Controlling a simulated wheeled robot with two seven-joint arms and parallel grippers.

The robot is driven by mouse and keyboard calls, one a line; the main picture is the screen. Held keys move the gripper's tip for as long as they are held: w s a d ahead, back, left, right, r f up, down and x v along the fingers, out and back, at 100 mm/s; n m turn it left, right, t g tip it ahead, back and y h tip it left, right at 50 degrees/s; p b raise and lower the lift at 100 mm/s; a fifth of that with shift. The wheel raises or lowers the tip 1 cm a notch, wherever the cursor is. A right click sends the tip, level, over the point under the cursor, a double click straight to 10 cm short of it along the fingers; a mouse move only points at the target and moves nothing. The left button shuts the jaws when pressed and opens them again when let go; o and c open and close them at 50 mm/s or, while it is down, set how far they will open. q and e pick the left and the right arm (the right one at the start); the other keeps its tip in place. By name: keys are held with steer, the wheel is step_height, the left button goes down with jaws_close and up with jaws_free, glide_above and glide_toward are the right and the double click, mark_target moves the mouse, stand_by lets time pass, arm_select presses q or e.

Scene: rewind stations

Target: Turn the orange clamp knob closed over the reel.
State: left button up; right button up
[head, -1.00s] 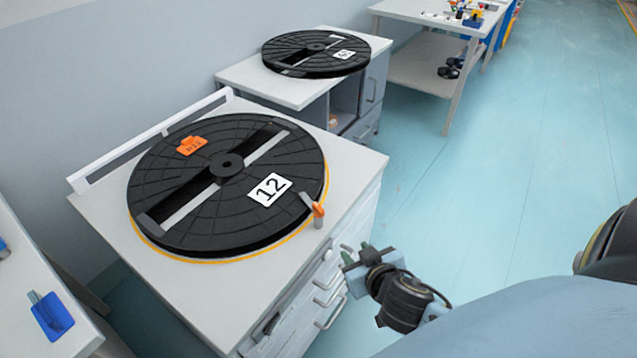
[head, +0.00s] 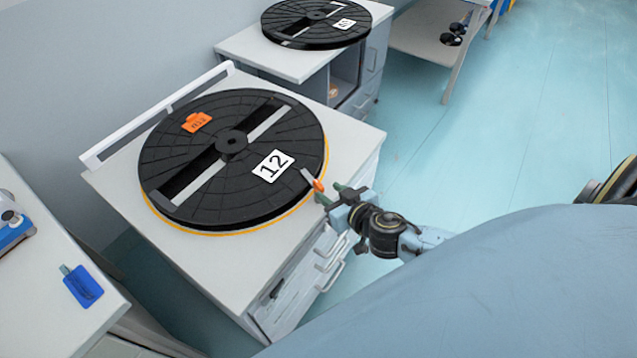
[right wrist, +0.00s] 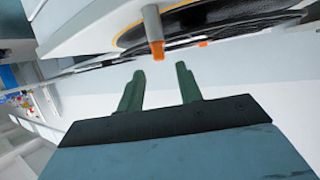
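The black reel (head: 200,185) marked 12 lies flat on the white cabinet top (head: 235,265), inside a yellow ring. The orange clamp knob (head: 319,185) stands at the reel's right front edge. A short light bar (head: 308,177) beside it points towards the reel's rim; I cannot tell whether it lies over the rim. My right gripper (head: 330,197) is close to the knob, at the cabinet's front edge. In the right wrist view, the green fingers (right wrist: 159,75) are apart and empty, and the orange knob (right wrist: 157,49) shows just beyond the gap between them. My left gripper is not in view.
A second cabinet (head: 290,67) with another black reel (head: 305,35) stands behind. A white rail (head: 150,115) runs along the cabinet's back edge. Open floor (head: 480,150) lies to the right.

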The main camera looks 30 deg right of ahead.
mark_target(320, 185)
steer(key=x, duration=0.6)
steer(key=shift+w+f, duration=0.15)
steer(key=shift+w, duration=0.05)
steer(key=shift+c, duration=0.2)
jaws_close()
